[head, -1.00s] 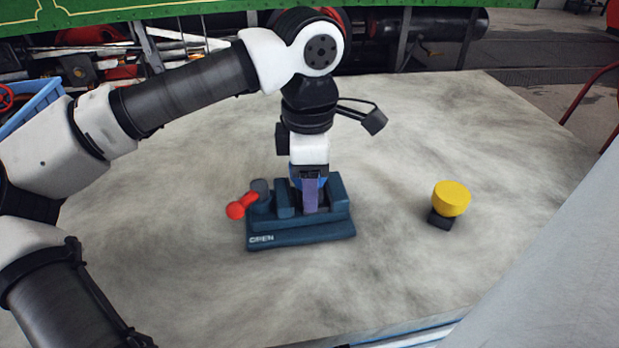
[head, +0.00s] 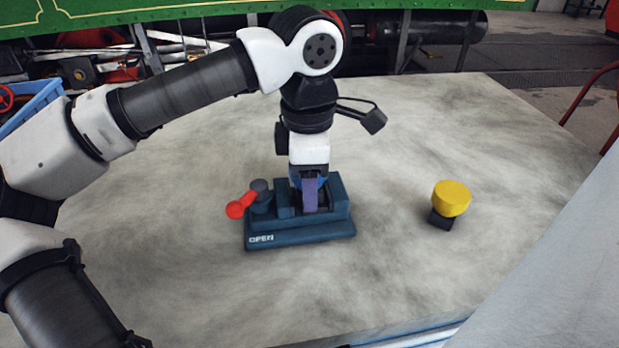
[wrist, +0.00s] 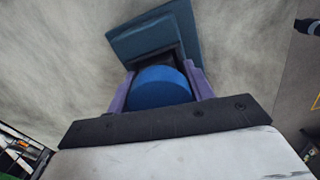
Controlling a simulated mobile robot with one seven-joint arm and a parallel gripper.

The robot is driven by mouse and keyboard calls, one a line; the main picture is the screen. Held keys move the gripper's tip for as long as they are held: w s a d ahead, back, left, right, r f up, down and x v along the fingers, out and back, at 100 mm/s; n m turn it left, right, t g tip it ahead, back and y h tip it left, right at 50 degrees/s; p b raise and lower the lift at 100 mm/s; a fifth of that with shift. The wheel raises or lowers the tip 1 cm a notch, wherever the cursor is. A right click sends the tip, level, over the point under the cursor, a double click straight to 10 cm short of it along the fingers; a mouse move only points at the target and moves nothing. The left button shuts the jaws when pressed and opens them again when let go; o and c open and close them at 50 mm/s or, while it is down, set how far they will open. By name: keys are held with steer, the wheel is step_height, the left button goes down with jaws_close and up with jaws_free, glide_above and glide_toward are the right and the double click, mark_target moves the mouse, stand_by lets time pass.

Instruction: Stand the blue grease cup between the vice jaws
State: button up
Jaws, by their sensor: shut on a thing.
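The blue grease cup (wrist: 160,87) is between the two purple fingers of my gripper (wrist: 158,84) in the wrist view, and the gripper is shut on it. In the head view my gripper (head: 310,194) points down into the teal vice (head: 300,236), between its jaws. Only a sliver of blue shows there beside the fingers, so the cup's base and its contact with the vice are hidden. The vice has a red-knobbed handle (head: 236,209) at its left and the word OPEN on its front. The vice also shows in the wrist view (wrist: 150,35).
A yellow cup on a dark base (head: 451,198) stands to the right of the vice, apart from it. The pale worktop (head: 400,120) is otherwise clear around them. A blue crate (head: 38,103) is at the far left.

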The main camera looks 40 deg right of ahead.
steer(key=shift+s+f, duration=0.2)
steer(key=shift+f, duration=0.65)
steer(key=o, duration=1.3)
steer(key=shift+a, duration=0.1)
steer(key=shift+c, duration=1.4)
steer(key=shift+o, duration=0.2)
steer(key=shift+w+d+r+p, duration=0.15)
steer(key=shift+d+r+p, duration=0.05)
steer(key=shift+r+p, duration=0.7)
steer(key=shift+w+r+p, duration=0.15)
steer(key=shift+r+p, duration=1.65)
steer(key=shift+r, duration=1)
steer(key=shift+a, duration=0.1)
